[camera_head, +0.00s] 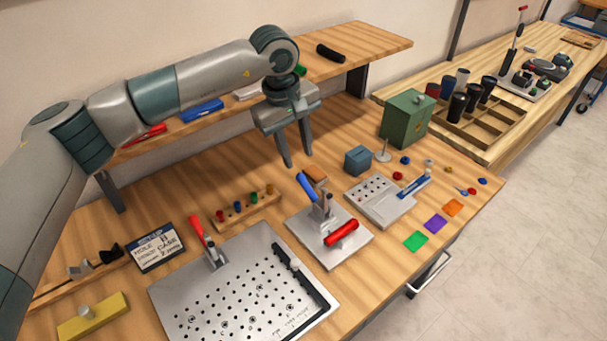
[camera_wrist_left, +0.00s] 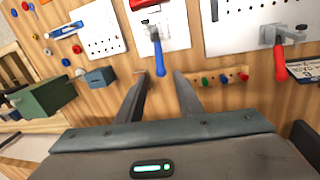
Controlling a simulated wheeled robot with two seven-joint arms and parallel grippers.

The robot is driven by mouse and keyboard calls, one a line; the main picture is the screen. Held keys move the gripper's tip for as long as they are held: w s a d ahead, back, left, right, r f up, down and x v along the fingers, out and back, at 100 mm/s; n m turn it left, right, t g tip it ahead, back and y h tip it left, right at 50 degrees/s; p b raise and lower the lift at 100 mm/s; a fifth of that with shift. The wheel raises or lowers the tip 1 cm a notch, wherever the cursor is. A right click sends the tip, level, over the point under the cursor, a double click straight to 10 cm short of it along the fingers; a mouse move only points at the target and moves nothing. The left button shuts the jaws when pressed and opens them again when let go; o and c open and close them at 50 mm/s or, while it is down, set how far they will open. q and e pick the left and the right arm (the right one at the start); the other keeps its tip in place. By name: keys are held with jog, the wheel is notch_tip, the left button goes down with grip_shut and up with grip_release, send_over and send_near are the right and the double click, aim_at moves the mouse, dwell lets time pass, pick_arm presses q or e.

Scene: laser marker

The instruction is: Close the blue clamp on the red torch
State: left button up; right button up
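The blue clamp handle (camera_head: 307,187) stands raised and leans up and to the left from its metal clamp on a grey plate (camera_head: 312,246). The red torch (camera_head: 341,233) lies on the front part of the same plate. My left gripper (camera_head: 297,161) is open and empty, pointing down, behind and above the blue handle. In the left wrist view the blue handle (camera_wrist_left: 160,62) shows just beyond and between the fingertips (camera_wrist_left: 159,76); contact cannot be told. The red torch (camera_wrist_left: 146,3) is cut by the top edge there. My right gripper is not in view.
Left of the clamp stand a peg rack (camera_head: 246,212) and a large perforated plate (camera_head: 240,290) with a red-handled clamp (camera_head: 198,234). To the right are a blue block (camera_head: 358,159), a small perforated plate (camera_head: 383,199) and a green box (camera_head: 405,117). A raised shelf (camera_head: 365,43) runs behind.

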aim_at(304, 182)
pick_arm(q)
jog(key=f+p, duration=0.1)
jog(key=f, duration=0.1)
jog(key=d+f+p, duration=0.1)
jog(key=f, duration=0.2)
jog(key=f+p, duration=0.1)
jog(key=f, duration=0.2)
jog(key=shift+w+d+f, duration=0.15)
jog(key=shift+w+f, duration=0.05)
jog(key=shift+w, duration=0.1)
jog(key=shift+w+d+f, duration=0.1)
jog(key=shift+f, duration=0.75)
jog(key=c, duration=0.7)
grip_shut()
